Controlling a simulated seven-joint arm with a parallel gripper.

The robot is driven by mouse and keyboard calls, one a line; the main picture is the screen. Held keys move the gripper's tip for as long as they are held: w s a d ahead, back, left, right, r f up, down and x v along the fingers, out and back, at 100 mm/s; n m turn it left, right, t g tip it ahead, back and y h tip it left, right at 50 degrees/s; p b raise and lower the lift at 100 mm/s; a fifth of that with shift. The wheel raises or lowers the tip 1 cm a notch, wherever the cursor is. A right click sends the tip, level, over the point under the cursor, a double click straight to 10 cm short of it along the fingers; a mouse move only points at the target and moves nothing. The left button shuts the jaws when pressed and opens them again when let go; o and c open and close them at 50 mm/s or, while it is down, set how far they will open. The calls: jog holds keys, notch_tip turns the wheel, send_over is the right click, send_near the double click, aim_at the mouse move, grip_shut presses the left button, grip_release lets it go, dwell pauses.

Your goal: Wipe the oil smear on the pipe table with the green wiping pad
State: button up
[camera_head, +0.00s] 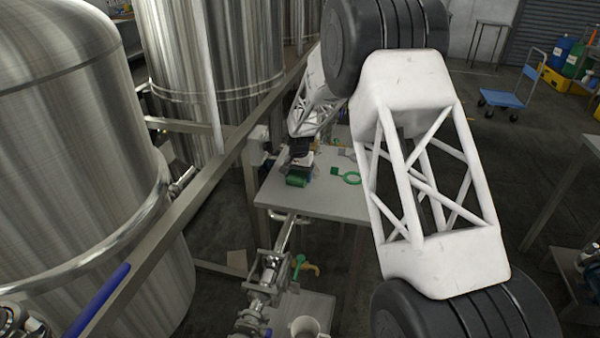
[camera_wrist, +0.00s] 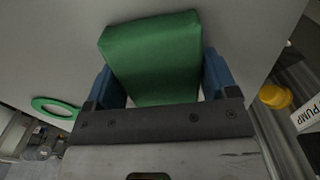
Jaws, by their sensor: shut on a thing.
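The green wiping pad (camera_wrist: 152,55) fills the middle of the wrist view, between the two blue fingers of my gripper (camera_wrist: 160,80). My gripper is shut on the pad. In the head view the pad (camera_head: 297,180) shows as a small green block at the left part of the grey pipe table (camera_head: 320,206), with my gripper (camera_head: 299,169) above it. The pad is at or close to the tabletop; I cannot tell whether it touches. No oil smear is visible in either view; my arm and the pad hide part of the table.
Pipework with valves (camera_head: 268,275) stands in front of the table. Large steel tanks (camera_head: 75,150) and a rail stand to the left. A yellow part (camera_wrist: 275,96) shows beside the table edge.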

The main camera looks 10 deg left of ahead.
jog(key=shift+s, duration=0.25)
jog(key=shift+w, duration=5.5)
jog(key=shift+w+d, duration=0.1)
jog(key=shift+w, duration=0.55)
jog(key=shift+s+d, duration=0.15)
jog(key=shift+d, duration=0.85)
jog(key=shift+s+a, duration=0.1)
jog(key=shift+s, duration=5.9)
jog(key=shift+w, duration=6)
jog(key=shift+w+r, duration=0.1)
jog(key=shift+r, duration=0.05)
notch_tip(320, 180, up, 8)
